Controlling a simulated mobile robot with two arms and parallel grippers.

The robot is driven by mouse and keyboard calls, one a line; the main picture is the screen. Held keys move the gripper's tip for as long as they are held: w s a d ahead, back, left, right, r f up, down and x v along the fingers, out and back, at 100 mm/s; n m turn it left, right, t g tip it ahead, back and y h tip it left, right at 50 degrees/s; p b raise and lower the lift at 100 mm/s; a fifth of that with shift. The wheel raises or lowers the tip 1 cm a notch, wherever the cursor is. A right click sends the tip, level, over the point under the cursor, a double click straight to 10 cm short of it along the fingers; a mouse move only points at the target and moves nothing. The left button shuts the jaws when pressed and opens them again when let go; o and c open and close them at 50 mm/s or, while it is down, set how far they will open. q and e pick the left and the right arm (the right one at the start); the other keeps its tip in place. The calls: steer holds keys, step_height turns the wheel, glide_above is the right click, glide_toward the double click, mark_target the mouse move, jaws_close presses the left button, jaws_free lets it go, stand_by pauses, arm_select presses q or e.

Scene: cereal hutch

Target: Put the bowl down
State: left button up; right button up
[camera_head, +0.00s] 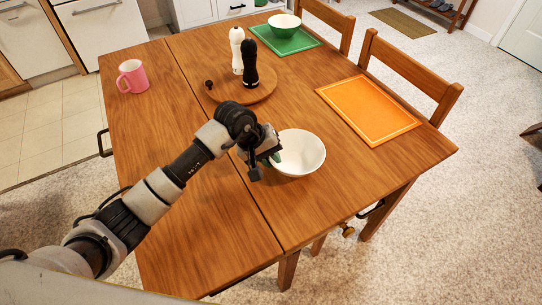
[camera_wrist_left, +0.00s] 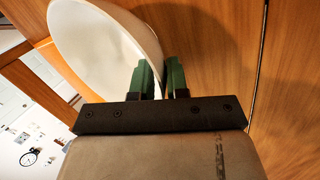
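A white bowl (camera_head: 303,151) is upright at the middle of the wooden table (camera_head: 210,215), on its surface or just above it; I cannot tell which. My left gripper (camera_head: 268,160) is at the bowl's left side. In the left wrist view the bowl (camera_wrist_left: 95,40) fills the upper left. The green fingers of the left gripper (camera_wrist_left: 161,75) are close together, one on each side of the bowl's rim, shut on it. The bowl casts a shadow on the wood beside it. My right gripper is not in view.
An orange placemat (camera_head: 368,110) lies right of the bowl. The table's front is clear.

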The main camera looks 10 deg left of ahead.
arm_select(q)
steer(key=shift+o, duration=1.2)
steer(key=shift+r, duration=0.15)
steer(key=v, duration=1.2)
